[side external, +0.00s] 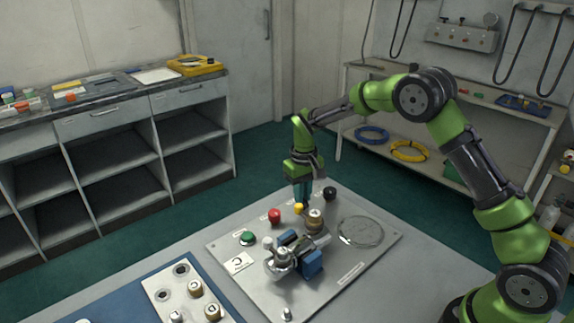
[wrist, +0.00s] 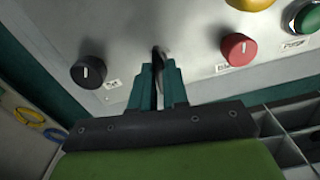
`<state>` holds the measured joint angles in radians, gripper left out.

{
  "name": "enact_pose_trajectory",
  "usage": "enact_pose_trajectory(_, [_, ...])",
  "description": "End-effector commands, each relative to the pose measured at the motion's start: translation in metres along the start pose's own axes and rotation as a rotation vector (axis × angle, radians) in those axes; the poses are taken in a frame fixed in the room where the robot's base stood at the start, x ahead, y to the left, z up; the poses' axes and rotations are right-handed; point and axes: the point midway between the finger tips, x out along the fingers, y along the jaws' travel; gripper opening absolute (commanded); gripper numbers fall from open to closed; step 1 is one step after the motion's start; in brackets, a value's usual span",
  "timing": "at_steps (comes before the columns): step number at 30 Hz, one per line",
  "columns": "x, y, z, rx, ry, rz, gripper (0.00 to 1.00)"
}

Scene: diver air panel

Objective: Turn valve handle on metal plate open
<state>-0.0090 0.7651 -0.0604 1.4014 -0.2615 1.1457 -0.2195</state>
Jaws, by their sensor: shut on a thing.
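The metal plate (side external: 345,272) lies on the table and carries several controls. My gripper (side external: 303,205) points down at its far side, behind the yellow knob and close to the brass round fitting (side external: 315,217). In the wrist view my gripper (wrist: 157,75) has its teal fingers close together around a thin dark piece (wrist: 157,52) at the plate. Most of this piece is hidden between the fingers, so I cannot tell whether it is the valve handle. A silver valve-like assembly (side external: 281,257) with blue blocks (side external: 312,264) sits nearer the front of the plate.
A black knob (wrist: 88,72) and a red knob (wrist: 238,48) flank my fingers. A yellow knob (side external: 298,208) and a green button (side external: 248,237) are also on the plate. A round disc (side external: 360,231) lies at right. A smaller panel (side external: 180,290) stands at front left.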

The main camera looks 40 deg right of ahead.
Motion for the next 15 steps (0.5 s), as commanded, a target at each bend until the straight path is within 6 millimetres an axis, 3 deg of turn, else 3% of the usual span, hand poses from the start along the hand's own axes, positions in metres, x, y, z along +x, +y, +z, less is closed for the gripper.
enact_pose_trajectory(4, [-0.0014,0.0002,-0.0007,0.001,0.003,0.000,0.00])
enact_pose_trajectory(5, [-0.0014,0.0001,-0.0007,0.001,0.003,0.000,0.16])
enact_pose_trajectory(10, [-0.0009,0.0001,-0.0005,0.002,0.002,0.000,0.40])
enact_pose_trajectory(15, [-0.0005,0.0001,-0.0003,0.002,0.001,0.000,0.40])
